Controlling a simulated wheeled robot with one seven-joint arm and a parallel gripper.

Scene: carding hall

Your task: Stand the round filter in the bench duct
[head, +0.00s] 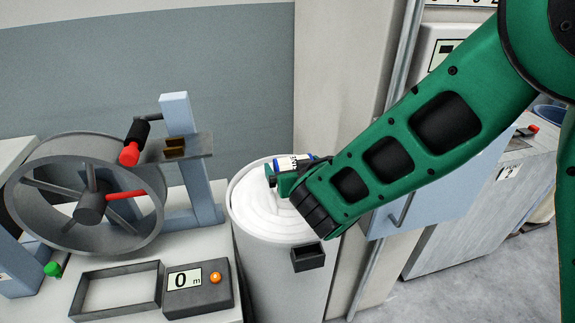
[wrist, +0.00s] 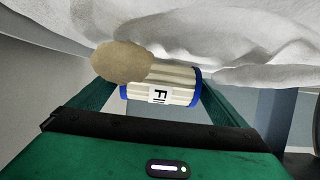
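The filter (wrist: 165,82) is a cream pleated cylinder with blue ends and a white label, partly lettered. In the wrist view it lies crosswise between the two green fingers of my gripper (wrist: 160,92), which appear to touch its ends. A beige oval (wrist: 122,62) of unclear nature overlaps its upper left. In the head view the filter (head: 290,161) shows at the tip of my gripper (head: 281,178), over the round can (head: 275,285) with white coiled material. Whether it touches that material is unclear. I cannot make out a bench duct with certainty.
Left, a bench (head: 205,240) carries a grey spoked drum (head: 88,208), an empty black rectangular frame (head: 117,290) and a counter box (head: 198,289) reading 0 m. A blue post (head: 183,130) stands behind. A grey cabinet (head: 470,215) is right. Open floor (head: 430,295) shows lower right.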

